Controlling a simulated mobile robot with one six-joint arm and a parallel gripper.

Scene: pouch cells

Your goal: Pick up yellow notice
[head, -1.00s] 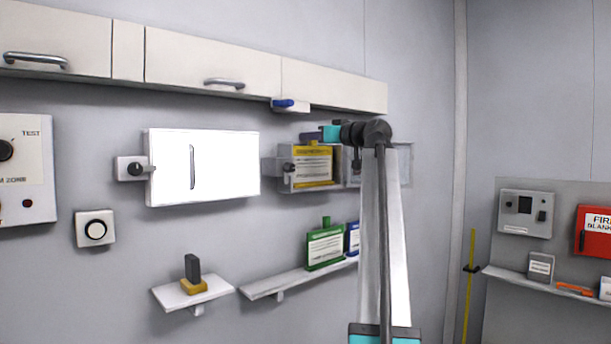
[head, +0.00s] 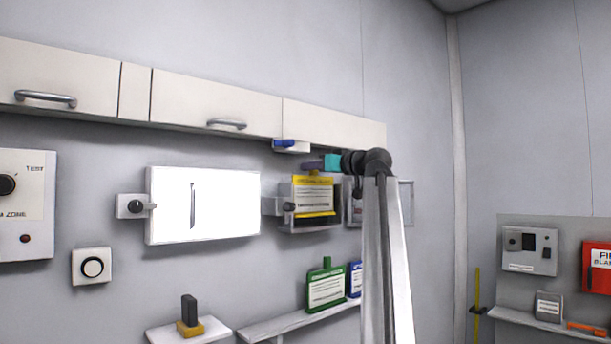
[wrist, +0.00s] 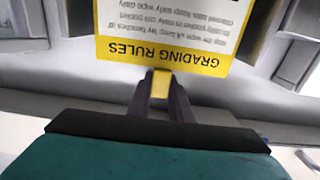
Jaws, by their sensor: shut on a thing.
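The yellow notice (head: 313,196) has a white text panel and stands upright, partly in a clear wall holder (head: 310,226). Its lower edge is above the holder's bottom. My gripper (head: 314,167) is at its top, coming from the right. In the wrist view, the notice (wrist: 170,32) appears upside down and reads "GRADING RULES". There my gripper (wrist: 160,86) is shut on its small yellow top tab. The lower part of the notice is out of the wrist view.
A wall cabinet (head: 210,98) runs above, with a small blue-topped fitting (head: 285,144) under it. A white panel (head: 203,206) is to the left. Another clear holder (head: 406,203) is to the right, partly behind my arm. Green (head: 326,288) and blue (head: 354,279) notices stand on a shelf below.

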